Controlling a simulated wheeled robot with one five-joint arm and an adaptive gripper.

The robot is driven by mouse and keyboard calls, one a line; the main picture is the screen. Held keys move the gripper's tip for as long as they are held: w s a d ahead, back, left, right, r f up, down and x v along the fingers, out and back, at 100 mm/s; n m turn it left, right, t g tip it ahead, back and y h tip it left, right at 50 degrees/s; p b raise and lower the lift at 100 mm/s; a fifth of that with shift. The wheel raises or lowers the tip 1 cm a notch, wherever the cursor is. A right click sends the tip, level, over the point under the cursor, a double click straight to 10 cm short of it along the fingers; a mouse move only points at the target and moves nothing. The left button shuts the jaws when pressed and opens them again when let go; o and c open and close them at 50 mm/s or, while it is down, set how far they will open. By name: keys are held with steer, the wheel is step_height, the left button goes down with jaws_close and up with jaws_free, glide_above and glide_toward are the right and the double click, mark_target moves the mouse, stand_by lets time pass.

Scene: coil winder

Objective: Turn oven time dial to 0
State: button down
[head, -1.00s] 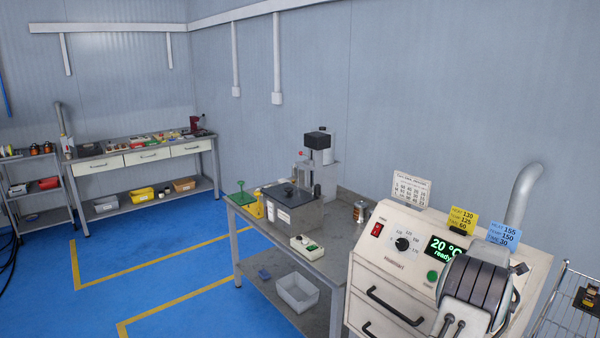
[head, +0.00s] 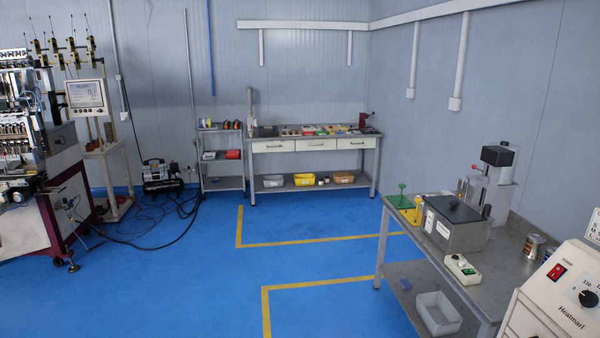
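The oven (head: 545,308) is a cream-coloured machine marked "Heatmart", cut off by the right edge of the head view. Its red power switch (head: 557,272) shows on the front panel. A black dial (head: 588,298) with a printed scale sits at the picture's right edge. I cannot tell whether it is the time dial. The oven's display and the rest of its panel are outside the view. My gripper is not in view.
A grey bench (head: 405,280) with a press (head: 490,180), a steel box (head: 455,222) and a small control box (head: 462,268) stands left of the oven. A workbench (head: 315,145) is at the back, a winding machine (head: 50,170) at the left. The blue floor between is clear.

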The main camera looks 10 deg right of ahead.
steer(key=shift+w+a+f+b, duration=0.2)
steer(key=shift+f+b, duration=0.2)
steer(key=shift+b, duration=0.15)
stand_by(0.8)
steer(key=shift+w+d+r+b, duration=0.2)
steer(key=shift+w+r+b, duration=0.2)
steer(key=shift+b, duration=0.3)
stand_by(0.4)
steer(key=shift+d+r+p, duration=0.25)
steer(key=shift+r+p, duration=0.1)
steer(key=shift+p, duration=0.05)
stand_by(0.4)
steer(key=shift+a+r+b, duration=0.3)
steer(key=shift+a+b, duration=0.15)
steer(key=shift+b, duration=0.2)
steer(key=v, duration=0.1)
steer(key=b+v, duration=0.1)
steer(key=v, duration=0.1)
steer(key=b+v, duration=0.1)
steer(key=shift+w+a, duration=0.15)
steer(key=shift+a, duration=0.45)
